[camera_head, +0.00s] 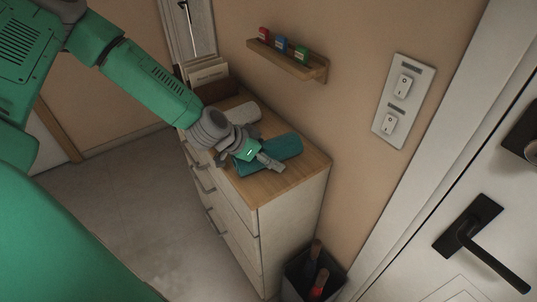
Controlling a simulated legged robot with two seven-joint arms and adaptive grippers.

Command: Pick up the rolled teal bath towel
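The rolled teal bath towel (284,149) lies on the wooden top of a white dresser (289,178). My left gripper (268,163) reaches in from the left and is over the near side of the towel, hiding part of it. Its fingers point right and toward the dresser's front edge. I cannot tell whether the fingers touch the towel or how far apart they are. A rolled light grey towel (238,114) lies behind it on the same top. My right gripper is not in view.
A brown holder with papers (208,77) stands at the dresser's back. A wall shelf (288,62) holds several small coloured boxes. A dark bin (312,272) with bottles stands beside the dresser. A door with a black handle (470,232) is at right.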

